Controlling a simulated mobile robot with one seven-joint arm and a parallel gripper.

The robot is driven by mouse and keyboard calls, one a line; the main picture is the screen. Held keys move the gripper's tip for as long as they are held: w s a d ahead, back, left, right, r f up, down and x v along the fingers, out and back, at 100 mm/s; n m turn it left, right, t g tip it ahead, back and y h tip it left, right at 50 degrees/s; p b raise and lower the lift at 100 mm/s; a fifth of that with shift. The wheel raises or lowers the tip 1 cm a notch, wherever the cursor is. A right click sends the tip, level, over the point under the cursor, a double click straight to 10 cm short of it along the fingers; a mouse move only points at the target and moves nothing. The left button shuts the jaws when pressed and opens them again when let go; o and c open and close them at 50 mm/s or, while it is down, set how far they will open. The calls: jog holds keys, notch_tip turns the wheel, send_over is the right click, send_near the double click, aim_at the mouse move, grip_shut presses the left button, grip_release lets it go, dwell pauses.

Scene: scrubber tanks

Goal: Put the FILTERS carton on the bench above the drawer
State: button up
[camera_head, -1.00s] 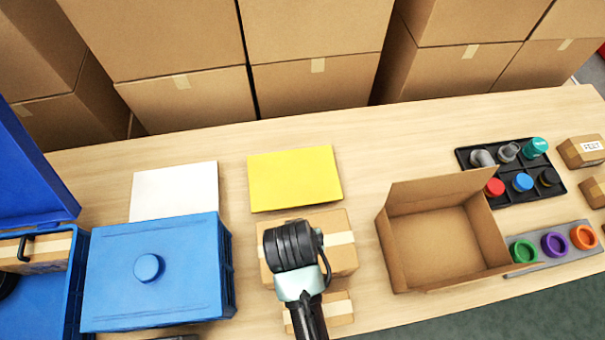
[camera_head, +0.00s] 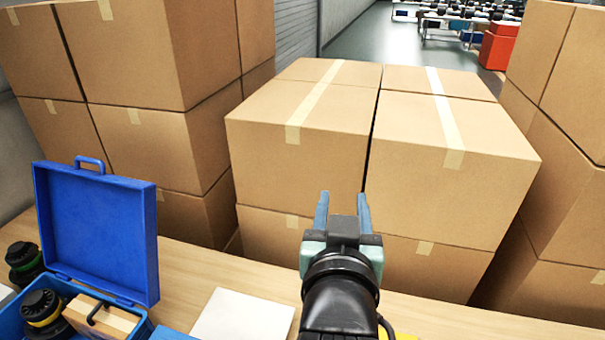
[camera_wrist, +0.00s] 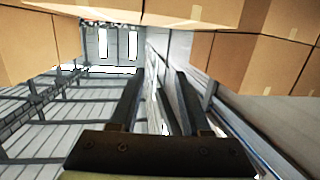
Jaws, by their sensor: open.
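My gripper (camera_head: 342,206) is open and empty. It is raised above the bench with its fingers pointing up and away, in front of the stacked boxes. Its two dark fingers also show apart in the wrist view (camera_wrist: 160,88), with nothing between them. The bench (camera_head: 215,268) shows as a wood strip along the bottom. A small taped carton (camera_head: 104,318) lies in the open blue case at the lower left; I cannot read any label on it. No carton marked FILTERS can be made out, and no drawer is in view.
The blue case's raised lid (camera_head: 95,232) stands at the left. Black canisters (camera_head: 40,306) are beside and in the case. A white sheet (camera_head: 243,318) and a sliver of yellow lie near the bottom edge. Large stacked boxes (camera_head: 300,150) stand behind the bench.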

jog(key=s+a+r+t, duration=0.1)
jog(key=s+r+t, duration=0.2)
jog(key=r, duration=0.7)
jog(key=s+a+r+n+t+y, duration=0.1)
jog(key=s+r+t, duration=0.3)
jog(key=r, duration=0.6)
jog(key=s+a+r+t+y, duration=0.1)
jog(key=s+a+r+t, duration=0.2)
jog(key=r, duration=0.8)
jog(key=shift+s+a+t, duration=0.25)
jog(key=shift+s+t, duration=0.45)
jog(key=shift+s, duration=0.25)
